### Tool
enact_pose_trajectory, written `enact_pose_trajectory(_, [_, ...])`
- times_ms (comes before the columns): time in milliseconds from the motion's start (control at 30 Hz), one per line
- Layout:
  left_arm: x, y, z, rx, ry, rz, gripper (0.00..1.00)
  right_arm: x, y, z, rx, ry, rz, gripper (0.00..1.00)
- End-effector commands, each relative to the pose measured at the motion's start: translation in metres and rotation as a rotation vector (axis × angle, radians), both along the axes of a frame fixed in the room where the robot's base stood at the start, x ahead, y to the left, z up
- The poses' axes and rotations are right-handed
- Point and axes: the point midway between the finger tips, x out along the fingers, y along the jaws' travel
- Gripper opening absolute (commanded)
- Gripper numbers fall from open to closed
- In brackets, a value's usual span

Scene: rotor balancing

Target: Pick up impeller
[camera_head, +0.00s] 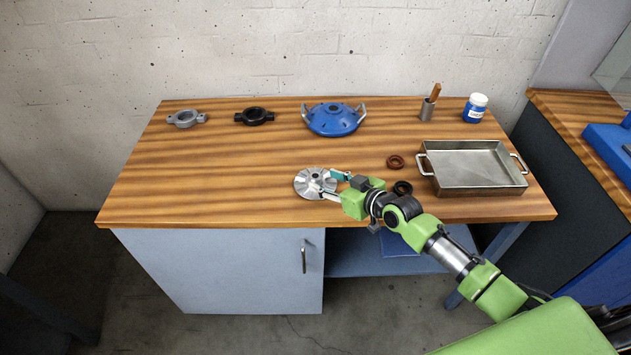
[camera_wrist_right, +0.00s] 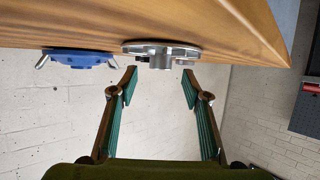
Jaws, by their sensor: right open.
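The impeller (camera_head: 312,182), a silver bladed disc with a central hub, lies on the wooden workbench (camera_head: 230,160) near its front edge. In the right wrist view the impeller (camera_wrist_right: 160,49) appears edge-on at the top, its hub centred between the fingers. My right gripper (camera_head: 332,184) is open and empty, reaching in from the right with its fingertips at the impeller's right side. In the right wrist view the gripper (camera_wrist_right: 159,78) has its fingers spread to either side of the hub; I cannot tell whether they touch the disc. My left gripper is not in view.
A blue housing (camera_head: 333,119), a black ring clamp (camera_head: 254,116) and a grey one (camera_head: 186,118) stand along the back. A metal tray (camera_head: 474,183), a brown ring (camera_head: 395,161) and a black ring (camera_head: 402,188) lie right. The bench's left side is clear.

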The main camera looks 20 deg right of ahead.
Motion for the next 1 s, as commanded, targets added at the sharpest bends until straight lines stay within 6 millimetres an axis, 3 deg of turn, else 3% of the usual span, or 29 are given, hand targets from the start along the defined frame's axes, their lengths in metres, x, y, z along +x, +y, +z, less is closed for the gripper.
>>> enact_pose_trajectory(233, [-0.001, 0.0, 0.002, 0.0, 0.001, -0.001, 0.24, 0.026, 0.012, -0.009, 0.001, 0.0, 0.0, 0.44])
enact_pose_trajectory(567, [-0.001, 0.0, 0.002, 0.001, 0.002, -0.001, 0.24, 0.03, 0.014, -0.012, 0.0, 0.0, 0.0, 0.44])
enact_pose_trajectory(733, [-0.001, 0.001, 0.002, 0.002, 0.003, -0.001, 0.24, 0.03, 0.013, -0.011, 0.0, 0.0, 0.0, 0.02])
enact_pose_trajectory(1000, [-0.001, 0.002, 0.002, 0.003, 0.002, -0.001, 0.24, 0.031, 0.013, -0.009, 0.002, -0.005, -0.001, 0.0])
